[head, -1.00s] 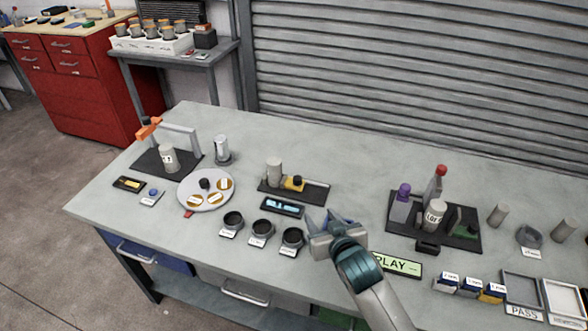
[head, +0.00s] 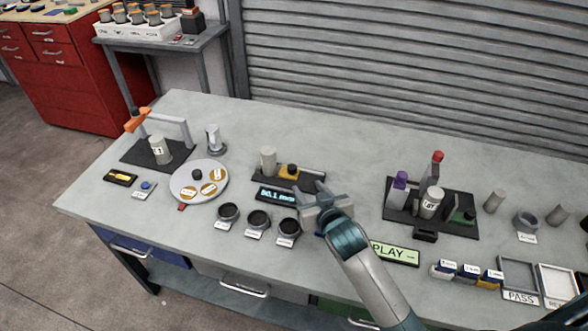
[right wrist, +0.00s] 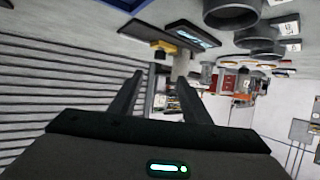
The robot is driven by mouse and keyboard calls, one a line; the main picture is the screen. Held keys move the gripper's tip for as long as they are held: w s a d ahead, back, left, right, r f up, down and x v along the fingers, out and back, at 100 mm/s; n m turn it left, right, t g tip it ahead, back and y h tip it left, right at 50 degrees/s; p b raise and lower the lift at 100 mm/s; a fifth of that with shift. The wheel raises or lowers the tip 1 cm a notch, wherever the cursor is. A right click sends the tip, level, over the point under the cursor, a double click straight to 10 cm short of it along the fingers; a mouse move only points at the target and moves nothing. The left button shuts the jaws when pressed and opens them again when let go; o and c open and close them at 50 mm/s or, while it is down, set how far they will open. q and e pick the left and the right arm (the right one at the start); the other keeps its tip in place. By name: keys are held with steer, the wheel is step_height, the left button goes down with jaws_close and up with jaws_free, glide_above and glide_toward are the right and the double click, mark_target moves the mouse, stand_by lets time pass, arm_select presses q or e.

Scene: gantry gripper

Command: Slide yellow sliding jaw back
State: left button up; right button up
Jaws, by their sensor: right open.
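The yellow sliding jaw (head: 290,171) sits on a black rail base (head: 313,184), just right of a grey cylinder (head: 268,160). My right gripper (head: 309,186) is open and empty, in front of the jaw and slightly to its right in the head view. Its fingers point toward the rail base. In the right wrist view the picture is upside down; the yellow jaw (right wrist: 165,46) and the cylinder (right wrist: 181,66) show beyond my two spread fingers (right wrist: 160,82). Whether the jaw touches the cylinder is unclear. My left gripper is out of view.
A lit display (head: 277,195) lies in front of the rail base. Several dark cups (head: 258,220) stand front left. A black fixture with purple and red-topped parts (head: 455,225) stands to the right. The bench behind the rail is clear.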

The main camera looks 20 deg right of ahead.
mark_target(293, 169)
steer(key=p+x, duration=0.2)
steer(key=x, duration=1.3)
steer(key=shift+w+f, duration=0.2)
